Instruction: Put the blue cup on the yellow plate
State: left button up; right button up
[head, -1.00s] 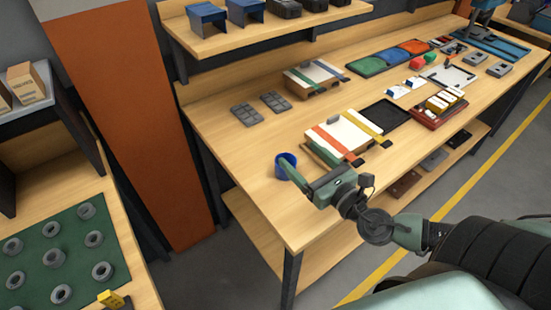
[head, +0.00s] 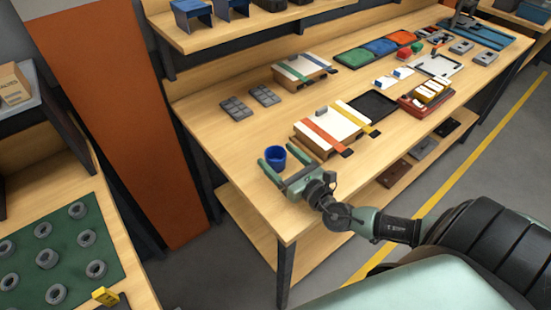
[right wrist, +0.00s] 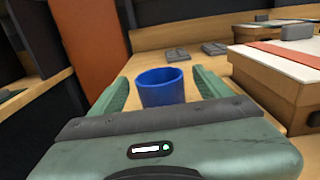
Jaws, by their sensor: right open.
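The blue cup (head: 275,157) stands upright near the front left corner of the wooden workbench. My right gripper (head: 283,158) is open, its green fingers on either side of the cup. In the right wrist view the cup (right wrist: 162,88) is between the two fingers (right wrist: 158,80), with a gap visible on each side. The cup's lower part is hidden by the gripper body there. I see no yellow plate in these frames. My left gripper is not in view.
A white-topped box with orange and yellow straps (head: 330,130) stands just right of the cup. A black tray (head: 373,104) and a red tray (head: 426,98) lie farther right. Dark grey pads (head: 236,108) lie behind on the bench. An orange column (head: 115,120) stands left of the bench.

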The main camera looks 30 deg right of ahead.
jog(key=shift+w+a, duration=0.1)
jog(key=shift+w, duration=0.85)
jog(key=c, duration=1.5)
